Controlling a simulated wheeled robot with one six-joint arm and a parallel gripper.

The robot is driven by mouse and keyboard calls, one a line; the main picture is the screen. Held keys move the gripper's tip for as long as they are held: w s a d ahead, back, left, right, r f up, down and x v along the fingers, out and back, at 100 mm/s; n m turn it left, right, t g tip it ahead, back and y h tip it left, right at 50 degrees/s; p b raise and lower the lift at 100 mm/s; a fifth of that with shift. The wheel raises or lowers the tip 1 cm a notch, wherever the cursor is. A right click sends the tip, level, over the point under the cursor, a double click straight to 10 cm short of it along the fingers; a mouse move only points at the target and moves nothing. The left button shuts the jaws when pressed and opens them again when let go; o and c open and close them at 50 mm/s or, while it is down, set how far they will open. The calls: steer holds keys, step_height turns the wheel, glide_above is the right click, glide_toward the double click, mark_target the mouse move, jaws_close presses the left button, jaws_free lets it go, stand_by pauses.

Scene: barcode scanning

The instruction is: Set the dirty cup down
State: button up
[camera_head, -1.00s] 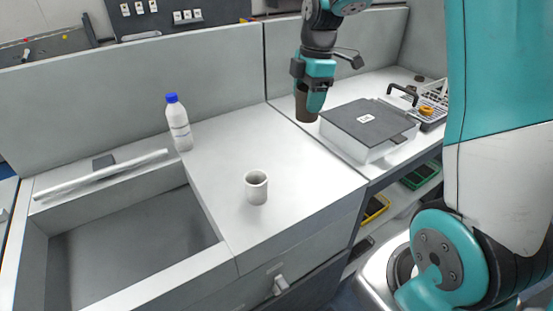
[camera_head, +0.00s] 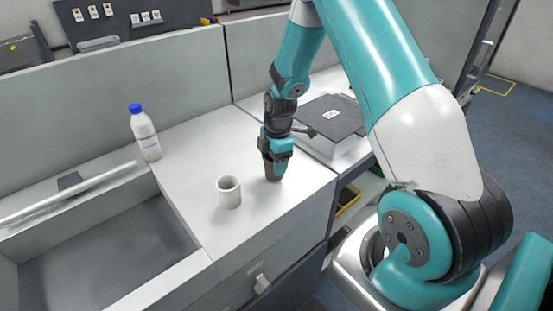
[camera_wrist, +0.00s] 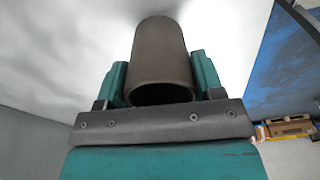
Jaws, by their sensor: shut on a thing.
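The dirty cup (camera_head: 273,170) is dark brown and stands upright in my gripper (camera_head: 275,150), which is shut on it. In the head view its lower end is at or very close to the white counter (camera_head: 205,150); I cannot tell whether it touches. In the wrist view the cup (camera_wrist: 160,55) sits between the two teal fingers, with its open rim facing the camera. A pale cup (camera_head: 229,192) stands upright on the counter, to the left of my gripper and apart from it.
A white bottle with a blue cap (camera_head: 145,135) stands at the back left, beside the sink basin (camera_head: 110,245). A box with a dark lid (camera_head: 330,117) lies to the right behind my gripper. The counter's front right part is clear.

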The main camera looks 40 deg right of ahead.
steer(key=shift+f, duration=0.25)
steer(key=shift+f, duration=0.15)
steer(key=o, duration=1)
steer(key=shift+c, duration=0.2)
